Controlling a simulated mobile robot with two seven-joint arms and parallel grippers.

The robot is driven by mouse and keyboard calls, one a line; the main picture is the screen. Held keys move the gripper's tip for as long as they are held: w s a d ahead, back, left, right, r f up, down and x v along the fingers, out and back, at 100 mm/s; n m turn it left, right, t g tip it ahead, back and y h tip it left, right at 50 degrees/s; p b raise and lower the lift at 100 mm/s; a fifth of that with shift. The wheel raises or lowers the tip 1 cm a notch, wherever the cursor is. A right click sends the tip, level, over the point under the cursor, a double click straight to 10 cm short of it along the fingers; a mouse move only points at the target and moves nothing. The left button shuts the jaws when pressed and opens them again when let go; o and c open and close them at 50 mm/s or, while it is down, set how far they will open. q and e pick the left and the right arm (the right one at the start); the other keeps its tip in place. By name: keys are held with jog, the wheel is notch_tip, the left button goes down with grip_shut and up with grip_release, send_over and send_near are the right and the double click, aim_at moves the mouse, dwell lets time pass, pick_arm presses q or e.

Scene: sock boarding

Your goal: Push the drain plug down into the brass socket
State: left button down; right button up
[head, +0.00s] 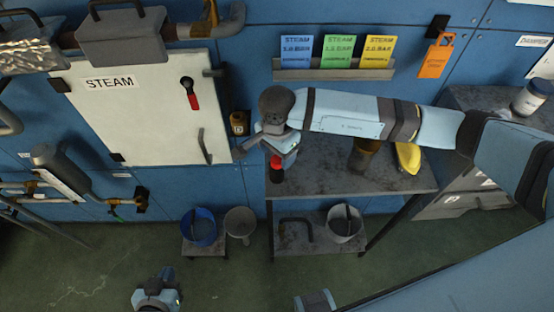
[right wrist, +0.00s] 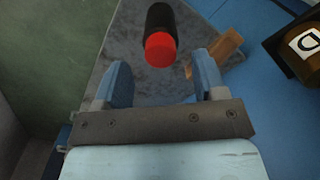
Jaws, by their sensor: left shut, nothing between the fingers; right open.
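A small brass fitting (head: 238,123) with a pale label sits on the blue wall beside the steam door. In the right wrist view, a brass round part (right wrist: 308,43) with a lettered label sits in a dark holder at the right edge; I cannot tell whether it is the socket. I cannot pick out the drain plug for certain. My right gripper (right wrist: 162,72) is open and empty, over the bench's left end. My left gripper (head: 167,273) is shut and empty, low in the head view and far from the fitting.
A black cylinder with a red end (right wrist: 160,48) lies just beyond my right fingertips. A brown block (right wrist: 226,46) is by the right finger. The grey bench (head: 330,178) holds a yellow item (head: 407,157). A blue bucket (head: 203,226) stands below. The floor at left is clear.

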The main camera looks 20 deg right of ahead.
jog(key=shift+f, duration=1.25)
jog(key=c, duration=1)
jog(key=shift+r, duration=0.1)
jog(key=shift+c, duration=0.2)
